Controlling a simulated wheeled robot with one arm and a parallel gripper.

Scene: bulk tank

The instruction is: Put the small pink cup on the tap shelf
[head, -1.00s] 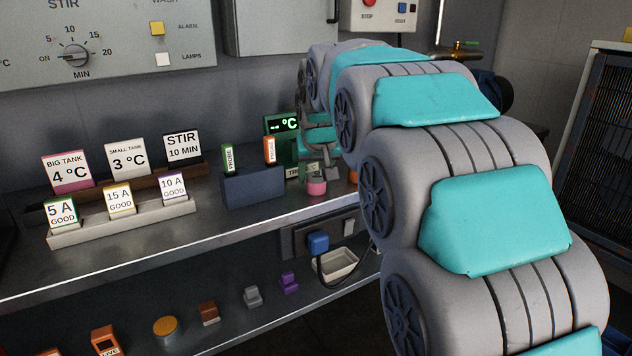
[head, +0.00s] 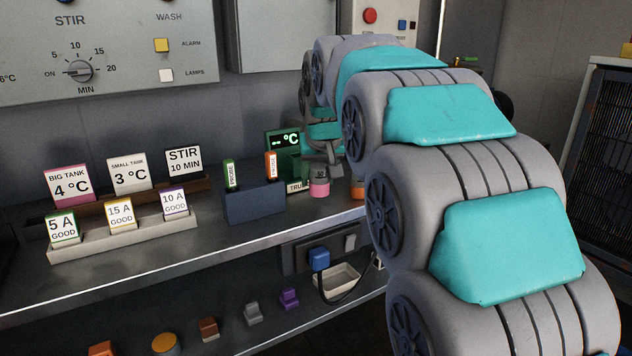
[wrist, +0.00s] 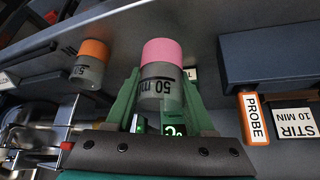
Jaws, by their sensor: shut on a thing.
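The small pink cup (head: 319,184) is at the back right of the upper steel shelf, below my gripper (head: 322,160). In the wrist view the cup (wrist: 162,75) has a pink end and a grey body marked "50 m". The green fingers of my gripper (wrist: 163,95) are shut on its two sides. It looks slightly raised from the shelf, though the gap is hard to see. My arm hides much of the right side in the head view. I cannot pick out the tap shelf for certain.
An orange cup (wrist: 91,62) stands close beside the pink one. A green display (head: 283,141) and a blue-grey block (head: 254,203) with probe tags are to the left. Card racks (head: 125,232) stand farther left. A lower shelf holds small blocks and a white tray (head: 336,275).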

